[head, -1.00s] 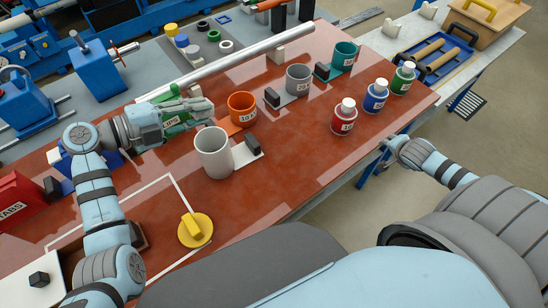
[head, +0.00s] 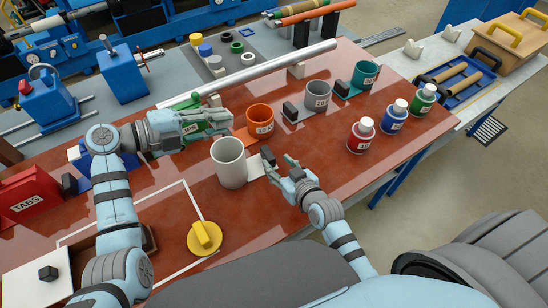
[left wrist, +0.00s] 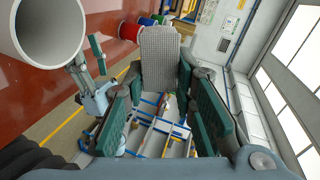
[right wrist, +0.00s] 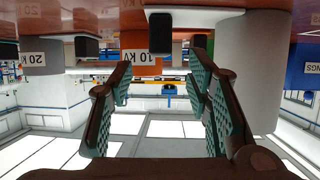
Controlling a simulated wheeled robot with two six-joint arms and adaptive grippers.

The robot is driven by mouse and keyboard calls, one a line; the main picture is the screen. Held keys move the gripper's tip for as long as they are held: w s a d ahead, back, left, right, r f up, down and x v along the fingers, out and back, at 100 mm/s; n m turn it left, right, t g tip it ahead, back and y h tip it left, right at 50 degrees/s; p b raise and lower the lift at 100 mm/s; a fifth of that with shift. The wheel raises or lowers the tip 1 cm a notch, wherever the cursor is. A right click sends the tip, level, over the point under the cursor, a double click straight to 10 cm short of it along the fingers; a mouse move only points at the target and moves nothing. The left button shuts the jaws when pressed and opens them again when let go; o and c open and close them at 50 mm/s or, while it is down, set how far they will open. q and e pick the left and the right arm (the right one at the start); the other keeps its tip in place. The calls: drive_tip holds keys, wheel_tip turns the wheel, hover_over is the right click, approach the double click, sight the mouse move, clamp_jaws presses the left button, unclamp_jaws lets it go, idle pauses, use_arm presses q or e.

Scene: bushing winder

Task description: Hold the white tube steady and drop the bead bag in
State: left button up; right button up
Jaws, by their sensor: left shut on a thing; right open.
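The white tube (head: 228,165) stands upright and open at the top on the red-brown table. It also shows at the upper left of the left wrist view (left wrist: 78,35) and at the right of the right wrist view (right wrist: 252,70). My left gripper (head: 220,118) is behind the tube and shut on a grey, dotted bead bag (left wrist: 160,58), which sticks out past its pads. The bag is apart from the tube. My right gripper (head: 279,160) is open and empty, just right of the tube, its fingers pointing toward the pale plate with a dark block (head: 268,160).
Orange (head: 260,118), grey (head: 317,95) and teal (head: 364,75) pots stand behind and right. Red, blue and green bottles (head: 361,135) line the right edge. A green box (head: 216,124) lies beside my left gripper.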

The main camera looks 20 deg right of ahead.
sight(270, 157)
drive_tip(key=x, duration=0.7)
drive_tip(key=shift+w+a+f, duration=0.1)
drive_tip(key=shift+w+a, duration=0.05)
drive_tip(key=shift+w, duration=0.15)
clamp_jaws()
